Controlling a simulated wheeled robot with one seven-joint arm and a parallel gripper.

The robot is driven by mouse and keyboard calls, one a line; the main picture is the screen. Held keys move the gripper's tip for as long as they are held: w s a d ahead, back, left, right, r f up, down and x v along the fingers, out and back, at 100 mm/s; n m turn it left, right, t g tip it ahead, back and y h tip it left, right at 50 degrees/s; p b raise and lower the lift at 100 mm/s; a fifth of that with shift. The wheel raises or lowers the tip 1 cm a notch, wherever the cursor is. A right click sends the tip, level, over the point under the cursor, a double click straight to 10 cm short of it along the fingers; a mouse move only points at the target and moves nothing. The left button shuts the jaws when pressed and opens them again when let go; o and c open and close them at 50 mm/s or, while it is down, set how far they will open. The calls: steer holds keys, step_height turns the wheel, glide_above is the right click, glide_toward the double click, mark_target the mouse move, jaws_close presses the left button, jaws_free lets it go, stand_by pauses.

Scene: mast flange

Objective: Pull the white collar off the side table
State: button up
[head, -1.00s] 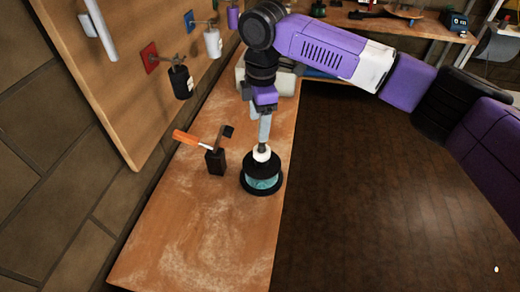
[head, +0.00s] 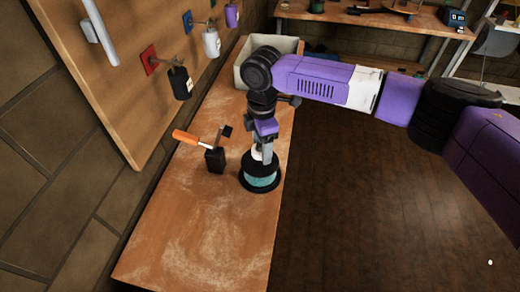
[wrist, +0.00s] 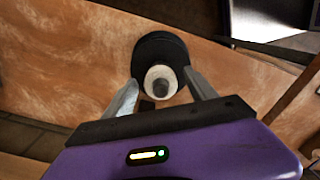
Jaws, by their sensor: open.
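The white collar (wrist: 151,75) sits around a dark post on top of a round black stand (wrist: 176,45). In the head view the white collar (head: 256,153) is partly hidden by my gripper (head: 265,157), and the stand (head: 262,186) shows a teal band. The stand is on the side table (head: 200,245), near its right edge. My gripper (wrist: 160,78) is open, pointing down. In the wrist view its two fingers lie either side of the collar, with visible gaps. I cannot tell whether the fingertips are level with it.
A black block (head: 215,159) with an orange-handled tool (head: 187,138) stands close left of the stand. A pale bin (head: 243,75) is at the table's far end. Bottles hang on the wall board (head: 115,70) at left. The table's near part is clear.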

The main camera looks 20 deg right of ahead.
steer(key=c, duration=1.4)
jaws_close()
steer(key=shift+r, duration=0.15)
